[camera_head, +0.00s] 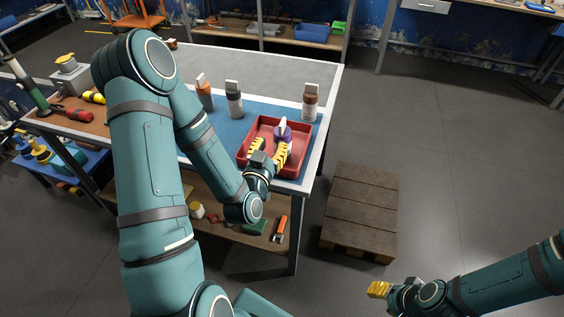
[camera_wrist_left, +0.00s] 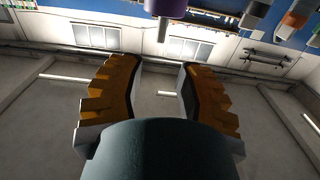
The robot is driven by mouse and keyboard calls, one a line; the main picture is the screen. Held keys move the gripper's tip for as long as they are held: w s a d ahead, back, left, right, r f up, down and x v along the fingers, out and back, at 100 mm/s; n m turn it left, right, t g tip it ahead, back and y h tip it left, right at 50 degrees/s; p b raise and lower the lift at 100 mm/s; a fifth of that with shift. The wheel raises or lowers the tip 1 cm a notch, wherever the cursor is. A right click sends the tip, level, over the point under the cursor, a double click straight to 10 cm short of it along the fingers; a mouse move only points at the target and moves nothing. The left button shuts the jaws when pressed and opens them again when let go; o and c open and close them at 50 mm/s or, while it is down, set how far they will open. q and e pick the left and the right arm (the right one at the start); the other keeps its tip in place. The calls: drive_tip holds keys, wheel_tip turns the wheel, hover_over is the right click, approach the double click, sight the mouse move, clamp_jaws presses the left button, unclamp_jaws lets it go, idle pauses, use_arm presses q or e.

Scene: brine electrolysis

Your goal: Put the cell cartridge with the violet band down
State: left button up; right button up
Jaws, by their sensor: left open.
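The cell cartridge with the violet band (camera_head: 283,132) stands in the red tray (camera_head: 246,148), near its middle, with its white top showing. Its lower part shows at the top edge of the left wrist view (camera_wrist_left: 165,8). My left gripper (camera_head: 270,150) is over the near part of the tray. Its yellow fingers are apart, with nothing between them in the left wrist view (camera_wrist_left: 158,95). The cartridge is just beyond the fingertips. My right gripper (camera_head: 378,289) is at the lower right, away from the table; its finger gap cannot be made out.
Cartridges with an orange-brown band (camera_head: 204,94), a grey band (camera_head: 234,101) and a brown band (camera_head: 310,103) stand on the blue mat (camera_head: 262,106) behind the tray. A wooden pallet stack (camera_head: 361,205) stands right of the table. Floor farther right is clear.

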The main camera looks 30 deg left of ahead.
use_arm(q)
drive_tip(key=d+f+g+h, duration=0.1)
drive_tip(key=f, duration=0.1)
drive_tip(key=d+f+h, duration=0.1)
drive_tip(key=d+f, duration=0.1)
drive_tip(key=d+f+g+h, duration=0.1)
drive_tip(key=d+f, duration=0.1)
drive_tip(key=shift+w+d+m+g, duration=0.15)
drive_tip(key=shift+w+m+g, duration=0.15)
drive_tip(key=shift+m, duration=0.1)
drive_tip(key=s+d+f+g+h, duration=0.5)
drive_tip(key=s+d+f+g, duration=0.8)
drive_tip(key=d, duration=0.3)
drive_tip(key=shift+s+f, duration=0.65)
drive_tip(key=shift+s, duration=0.2)
